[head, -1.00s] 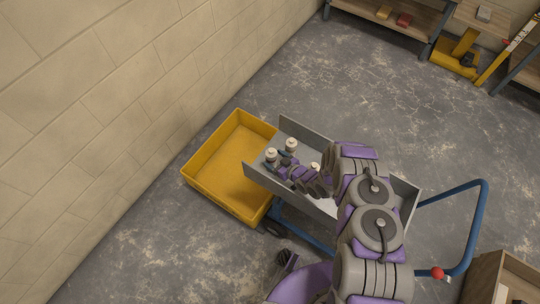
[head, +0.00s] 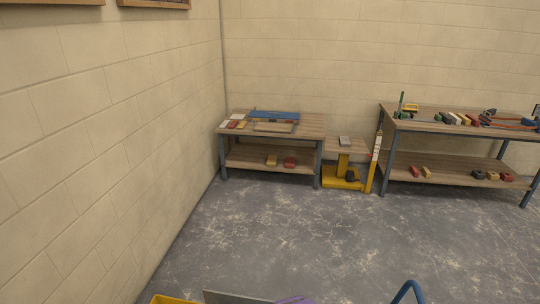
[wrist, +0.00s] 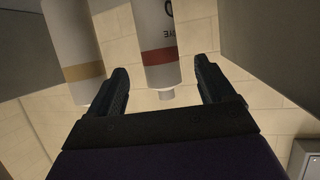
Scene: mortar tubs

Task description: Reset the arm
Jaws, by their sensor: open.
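In the wrist view my gripper (wrist: 162,66) is open, its two dark fingers apart. A pale bottle with a red band (wrist: 160,45) shows just beyond the fingertips, its narrow tip pointing into the gap between them. I cannot tell whether a finger touches it. A second pale bottle with a yellow band (wrist: 75,52) is to the left, outside the fingers. In the head view the gripper is out of sight; only a purple bit of my arm shows at the bottom edge.
The yellow tub (head: 172,299) and grey tray edge (head: 240,297) show at the bottom, beside a blue handle (head: 408,287). Two workbenches (head: 272,126) (head: 455,128) stand at the back wall, a yellow stand (head: 342,182) between them. Grey floor (head: 290,235) is clear before them.

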